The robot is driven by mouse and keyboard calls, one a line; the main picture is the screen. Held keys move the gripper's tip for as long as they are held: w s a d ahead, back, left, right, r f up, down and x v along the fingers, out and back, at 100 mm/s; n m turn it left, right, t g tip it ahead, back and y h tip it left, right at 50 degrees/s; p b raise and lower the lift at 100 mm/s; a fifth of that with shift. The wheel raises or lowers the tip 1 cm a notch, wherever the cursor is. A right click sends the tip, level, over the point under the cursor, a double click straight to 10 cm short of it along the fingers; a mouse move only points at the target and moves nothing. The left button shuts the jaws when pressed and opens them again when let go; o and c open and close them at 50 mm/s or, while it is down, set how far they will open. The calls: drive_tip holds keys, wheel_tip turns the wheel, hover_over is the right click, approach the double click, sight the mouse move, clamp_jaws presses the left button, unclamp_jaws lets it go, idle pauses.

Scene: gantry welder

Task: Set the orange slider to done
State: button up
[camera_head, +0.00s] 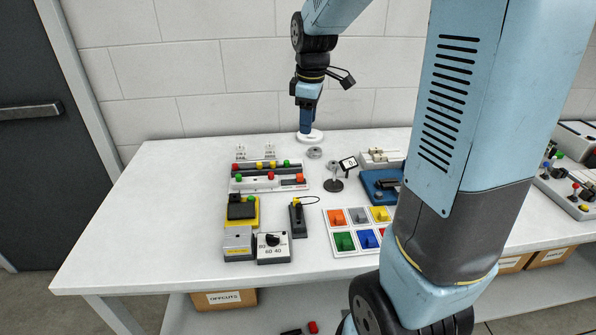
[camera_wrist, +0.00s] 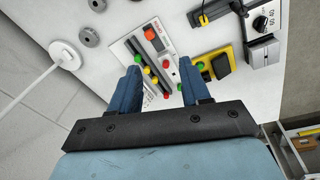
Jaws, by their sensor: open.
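An orange block (camera_head: 300,178), which looks like the orange slider, sits at the right end of a white panel (camera_head: 255,184) on the table. It also shows in the wrist view (camera_wrist: 151,33), near the panel's upper end; the lettering beside it is too small to read surely. My gripper (camera_head: 306,129) points down over the back of the table, behind the panel. In the wrist view my gripper (camera_wrist: 160,82) is open and empty, its two blue fingers apart with the panel seen between and beyond them. The slider is not between the fingertips.
A dark strip with coloured knobs (camera_head: 258,165) lies along the panel's back. A white round base (camera_head: 312,137), a sign stand (camera_head: 333,184), a dial box (camera_head: 273,247), a yellow-based button (camera_head: 242,210) and a coloured switch tray (camera_head: 350,217) surround it. The table's left side is bare.

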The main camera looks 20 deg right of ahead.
sight(300, 174)
drive_tip(key=w+f+n+g, duration=0.1)
drive_tip(key=w+f+n, duration=0.3)
drive_tip(key=w+f, duration=0.25)
wheel_tip(300, 174, down, 14)
drive_tip(key=shift+f, duration=0.15)
idle(0.3)
drive_tip(key=shift+c, duration=0.3)
clamp_jaws()
idle(0.3)
